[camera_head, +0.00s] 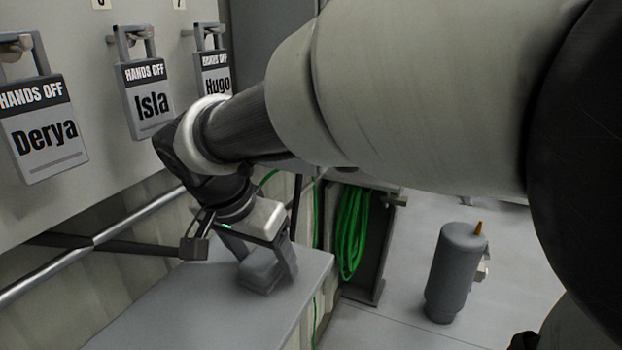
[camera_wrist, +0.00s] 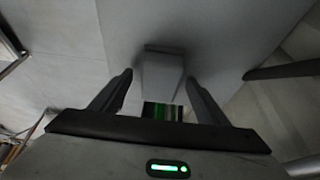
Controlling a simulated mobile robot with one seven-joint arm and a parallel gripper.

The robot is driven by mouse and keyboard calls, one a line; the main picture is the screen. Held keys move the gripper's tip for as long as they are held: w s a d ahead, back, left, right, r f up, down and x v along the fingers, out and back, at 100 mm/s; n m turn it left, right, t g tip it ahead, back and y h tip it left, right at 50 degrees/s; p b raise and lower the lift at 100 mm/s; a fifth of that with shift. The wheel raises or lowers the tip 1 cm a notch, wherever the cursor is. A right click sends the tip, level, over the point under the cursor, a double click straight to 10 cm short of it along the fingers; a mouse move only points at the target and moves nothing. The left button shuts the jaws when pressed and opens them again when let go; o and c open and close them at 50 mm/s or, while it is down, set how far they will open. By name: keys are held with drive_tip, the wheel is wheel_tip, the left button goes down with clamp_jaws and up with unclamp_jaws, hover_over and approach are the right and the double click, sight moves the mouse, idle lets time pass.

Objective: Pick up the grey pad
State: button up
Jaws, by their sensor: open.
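The grey pad (camera_head: 261,273) is a small, blocky grey piece on the grey bench top, near its right end. In the wrist view the pad (camera_wrist: 163,72) lies between my two finger ends. My gripper (camera_head: 266,262) points down over it, with a finger on each side. In the wrist view my gripper (camera_wrist: 158,85) is open, with a gap between each finger and the pad. I cannot tell whether either finger touches it. My fingers partly hide the pad in the head view.
The bench top (camera_head: 190,310) has free room left of the pad. Lock tags reading Derya (camera_head: 44,140), Isla (camera_head: 152,103) and Hugo (camera_head: 216,84) hang on the wall panel. A coiled green hose (camera_head: 353,232) and a grey cylinder (camera_head: 453,275) stand to the right.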

sight(265, 256)
drive_tip(key=shift+f, duration=0.1)
drive_tip(key=shift+c, duration=0.2)
drive_tip(key=c, duration=1.1)
drive_tip(key=shift+d, duration=0.1)
drive_tip(key=shift+c, duration=0.2)
drive_tip(key=shift+d+r, duration=0.1)
drive_tip(key=shift+r, duration=0.25)
wheel_tip(265, 256, up, 7)
drive_tip(key=shift+f, duration=0.2)
drive_tip(key=s+d+b, duration=0.1)
drive_tip(key=s+d, duration=0.2)
drive_tip(key=d, duration=0.6)
drive_tip(key=s+d+b, duration=0.1)
drive_tip(key=s+d, duration=0.3)
drive_tip(key=d, duration=0.5)
drive_tip(key=shift+s+f, duration=0.15)
drive_tip(key=shift+s, duration=0.15)
drive_tip(key=shift+d, duration=0.1)
